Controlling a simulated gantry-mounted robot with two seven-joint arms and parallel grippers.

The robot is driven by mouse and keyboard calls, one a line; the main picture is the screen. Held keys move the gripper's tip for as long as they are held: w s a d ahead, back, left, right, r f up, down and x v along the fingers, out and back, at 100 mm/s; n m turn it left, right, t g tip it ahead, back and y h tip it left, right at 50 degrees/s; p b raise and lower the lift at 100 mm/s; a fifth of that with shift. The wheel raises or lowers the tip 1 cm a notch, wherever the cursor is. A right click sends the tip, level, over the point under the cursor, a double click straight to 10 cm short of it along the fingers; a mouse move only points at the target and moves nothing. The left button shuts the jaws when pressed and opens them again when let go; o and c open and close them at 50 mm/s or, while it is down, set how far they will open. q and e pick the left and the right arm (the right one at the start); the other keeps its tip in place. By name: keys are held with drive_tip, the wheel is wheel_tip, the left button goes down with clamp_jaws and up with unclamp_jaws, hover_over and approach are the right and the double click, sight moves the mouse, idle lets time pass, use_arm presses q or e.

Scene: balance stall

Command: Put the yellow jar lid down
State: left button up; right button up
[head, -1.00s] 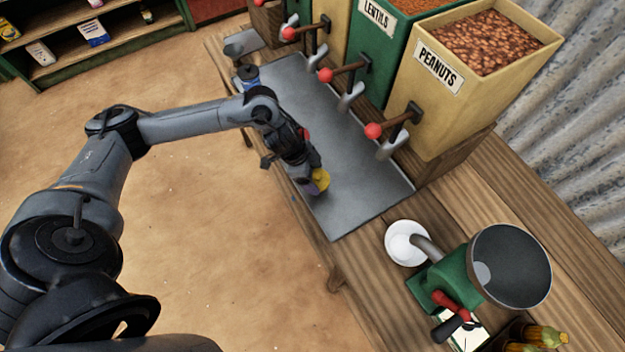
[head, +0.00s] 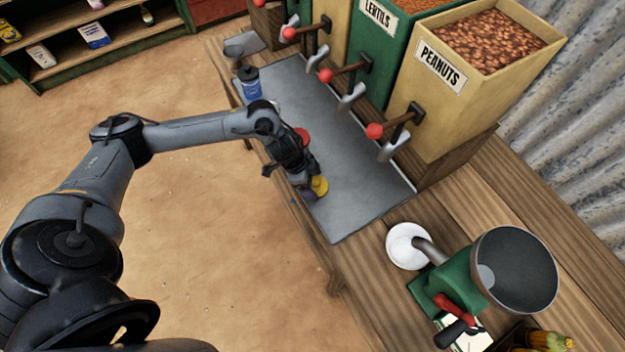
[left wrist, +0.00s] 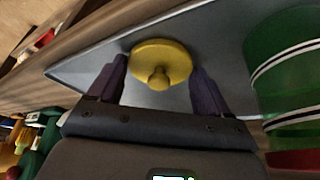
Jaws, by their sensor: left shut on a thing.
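The yellow jar lid (head: 319,186) is a round disc with a knob. In the left wrist view the lid (left wrist: 161,62) sits between the two purple fingers, its knob towards the camera. My left gripper (head: 312,192) is shut on the lid, low over the near right part of the grey metal tray (head: 362,190). Whether the lid touches the tray, I cannot tell. My right gripper is not in view.
A blue jar with a dark top (head: 250,84) stands at the tray's far left. A green jar (left wrist: 285,75) is close beside the gripper in the wrist view. Dispensers, including a peanuts bin (head: 440,100), line the back. A green grinder (head: 450,285) and white bowl (head: 403,246) stand right.

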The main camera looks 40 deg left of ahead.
use_arm(q)
drive_tip(key=o, duration=0.9)
drive_tip(key=shift+o, duration=0.2)
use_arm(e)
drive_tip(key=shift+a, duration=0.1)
use_arm(q)
drive_tip(key=p+v, duration=0.2)
drive_tip(key=v, duration=0.9)
drive_tip(key=d+t+h, duration=0.1)
drive_tip(key=d+t, duration=0.5)
drive_tip(key=d, duration=1.3)
drive_tip(key=s+a+f+n+g+y, duration=0.1)
drive_tip(key=s+a+n+g+y, duration=0.1)
drive_tip(key=s+a+n, duration=0.2)
drive_tip(key=s+a+f+n+g+y, duration=0.2)
drive_tip(key=s+a+n+g, duration=0.1)
drive_tip(key=s, duration=0.8)
drive_tip(key=shift+a+n, duration=0.5)
drive_tip(key=shift+n, duration=0.1)
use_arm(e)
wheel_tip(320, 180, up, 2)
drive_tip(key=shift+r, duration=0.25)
